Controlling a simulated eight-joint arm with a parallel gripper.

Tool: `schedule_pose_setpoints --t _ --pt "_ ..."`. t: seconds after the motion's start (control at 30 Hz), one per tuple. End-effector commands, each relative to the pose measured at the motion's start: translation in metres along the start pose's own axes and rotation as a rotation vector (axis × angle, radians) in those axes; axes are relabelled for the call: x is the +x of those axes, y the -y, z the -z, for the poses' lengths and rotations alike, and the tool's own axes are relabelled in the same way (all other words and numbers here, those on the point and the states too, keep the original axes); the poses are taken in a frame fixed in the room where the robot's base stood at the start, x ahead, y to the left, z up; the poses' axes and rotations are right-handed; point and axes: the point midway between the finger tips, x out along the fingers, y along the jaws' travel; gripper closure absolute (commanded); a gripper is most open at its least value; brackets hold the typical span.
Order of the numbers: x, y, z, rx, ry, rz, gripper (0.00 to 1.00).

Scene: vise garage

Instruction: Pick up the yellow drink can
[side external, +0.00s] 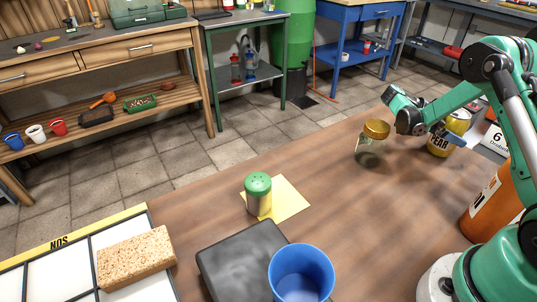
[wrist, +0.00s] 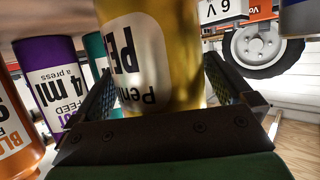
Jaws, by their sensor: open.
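The yellow drink can (side external: 449,137), with a white label reading PEAR, stands upright on the brown table at the right in the side external view. In the wrist view the can (wrist: 150,50) fills the middle, its label upside down and its top cut off by the frame. My gripper (wrist: 165,90) is open, with one finger on each side of the can. I cannot tell whether either finger touches it. In the side external view my gripper (side external: 437,128) is small, close to the can and partly hidden.
A gold-lidded jar (side external: 371,145) stands left of the can. An orange bottle (side external: 490,203) is near my base and also shows in the wrist view (wrist: 17,130), beside a purple container (wrist: 52,85). A green-topped shaker (side external: 258,194) and blue cup (side external: 301,275) stand farther left. Bare table lies between.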

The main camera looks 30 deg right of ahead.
Motion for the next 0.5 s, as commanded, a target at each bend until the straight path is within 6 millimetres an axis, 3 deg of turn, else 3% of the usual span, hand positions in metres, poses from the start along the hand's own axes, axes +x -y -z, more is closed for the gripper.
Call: schedule_pose_setpoints --t 0.07,0.3,0.5 --pt "-0.0003 0.0 0.0 0.0 0.0 0.0 0.0" --pt "-0.0006 0.0001 0.0 -0.001 0.0 0.0 0.65" --pt "-0.0006 0.0001 0.0 -0.001 0.0 0.001 0.65"
